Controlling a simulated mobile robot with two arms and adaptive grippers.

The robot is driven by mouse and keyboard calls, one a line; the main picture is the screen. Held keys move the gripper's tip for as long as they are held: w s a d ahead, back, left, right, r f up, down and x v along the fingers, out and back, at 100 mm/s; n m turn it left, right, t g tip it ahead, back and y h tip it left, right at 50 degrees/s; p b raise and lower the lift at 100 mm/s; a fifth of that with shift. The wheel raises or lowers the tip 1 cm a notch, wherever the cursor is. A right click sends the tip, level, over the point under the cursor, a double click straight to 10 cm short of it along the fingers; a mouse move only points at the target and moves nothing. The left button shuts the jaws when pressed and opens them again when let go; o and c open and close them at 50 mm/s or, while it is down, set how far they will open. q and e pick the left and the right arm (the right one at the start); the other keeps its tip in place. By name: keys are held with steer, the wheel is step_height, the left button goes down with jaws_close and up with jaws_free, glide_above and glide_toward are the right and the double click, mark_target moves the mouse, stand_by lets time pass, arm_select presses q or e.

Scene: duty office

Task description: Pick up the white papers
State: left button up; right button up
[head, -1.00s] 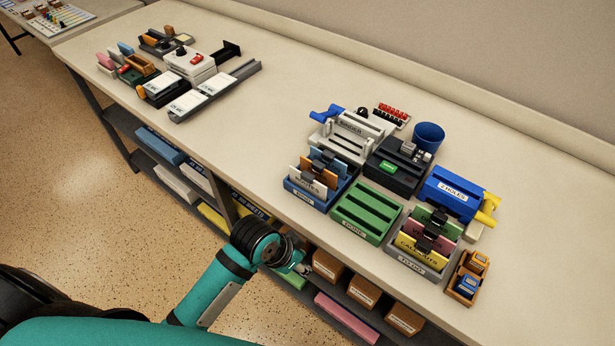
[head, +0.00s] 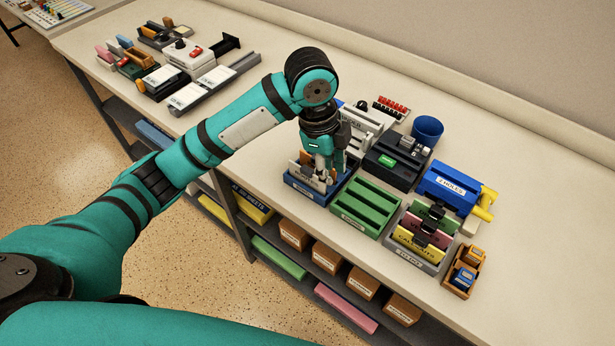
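The white papers (head: 306,177) stand upright as a small labelled stack at the front of the blue tray (head: 309,192). My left gripper (head: 329,176) points down at this tray, with its fingers right at the papers and partly in front of them. I cannot tell whether the fingers touch the papers or are closed on them. The gripper hides much of the tray's middle and back, and an orange stack (head: 305,158) shows only in part. My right gripper is not in view.
A green slotted tray (head: 361,207) stands empty to the right. Beyond it is a grey tray (head: 413,257) with green, pink and yellow stacks. A white binder machine (head: 367,125) and a dark slotted device (head: 392,162) stand behind.

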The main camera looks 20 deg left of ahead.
arm_select(q)
step_height(320, 180, up, 10)
steer(key=m+y, duration=0.2)
glide_above(307, 169)
steer(key=shift+g, duration=0.3)
step_height(307, 169, down, 11)
steer(key=shift+a+r+p, duration=0.1)
steer(key=shift+p, duration=1.05)
step_height(307, 169, down, 4)
steer(key=shift+f+p, duration=0.1)
steer(key=shift+p, duration=0.95)
steer(key=shift+f, duration=0.6)
jaws_close()
